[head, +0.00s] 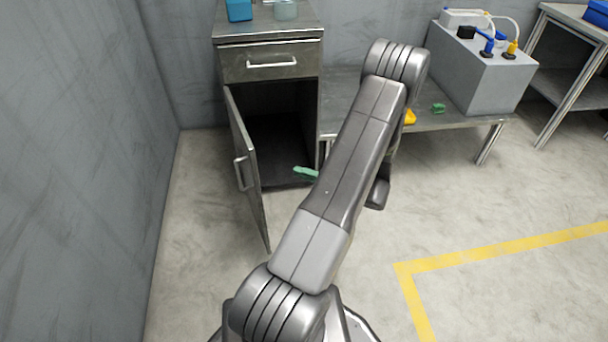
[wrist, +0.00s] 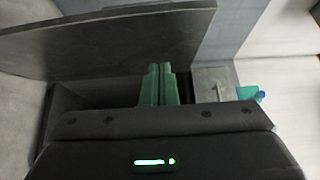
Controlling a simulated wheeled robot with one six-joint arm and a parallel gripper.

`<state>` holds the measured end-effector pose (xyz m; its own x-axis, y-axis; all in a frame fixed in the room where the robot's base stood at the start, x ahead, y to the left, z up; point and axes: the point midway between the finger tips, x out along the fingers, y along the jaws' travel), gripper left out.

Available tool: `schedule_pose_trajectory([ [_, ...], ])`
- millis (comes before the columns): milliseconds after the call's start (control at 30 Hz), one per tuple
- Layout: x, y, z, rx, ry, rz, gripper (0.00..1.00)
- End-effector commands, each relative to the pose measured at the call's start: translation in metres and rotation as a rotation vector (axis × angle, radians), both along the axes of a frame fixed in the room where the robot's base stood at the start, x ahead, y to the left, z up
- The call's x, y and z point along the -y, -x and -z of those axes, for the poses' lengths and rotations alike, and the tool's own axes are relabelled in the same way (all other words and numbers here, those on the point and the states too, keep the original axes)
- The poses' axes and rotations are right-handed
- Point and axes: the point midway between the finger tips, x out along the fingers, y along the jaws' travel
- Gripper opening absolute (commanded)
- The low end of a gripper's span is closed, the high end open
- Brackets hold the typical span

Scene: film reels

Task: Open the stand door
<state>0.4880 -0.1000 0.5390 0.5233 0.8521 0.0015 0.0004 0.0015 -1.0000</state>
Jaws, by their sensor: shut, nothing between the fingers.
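The grey metal stand (head: 270,30) is at the upper left of the head view. Its door (head: 252,180) hangs wide open to the left, with a bar handle (head: 240,173) on its outer face. The dark inside of the stand shows. My gripper's green fingertips (head: 304,172) are in front of the opening, to the right of the door; my arm hides the rest of the gripper. In the wrist view the green fingers (wrist: 158,84) are together and empty. The door (wrist: 125,42) spans the top of that view, close to the fingertips. I cannot tell if they touch it.
The stand's drawer (head: 272,62) is closed above the opening. A blue container (head: 239,10) and a glass jar (head: 286,9) stand on top. A wall rises close on the left. A low bench (head: 455,119) with a grey machine (head: 482,75) is to the right. The floor in front is clear.

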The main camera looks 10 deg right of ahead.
Motion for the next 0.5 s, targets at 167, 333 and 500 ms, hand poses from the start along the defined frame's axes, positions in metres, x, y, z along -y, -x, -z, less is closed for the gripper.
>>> schedule_pose_trajectory([
  [167, -0.036, -0.021, 0.002, -0.001, 0.001, -0.006, 0.00],
  [333, -0.064, -0.035, 0.002, -0.001, 0.001, -0.004, 0.00],
  [500, -0.086, -0.028, 0.002, -0.001, 0.000, -0.002, 0.00],
])
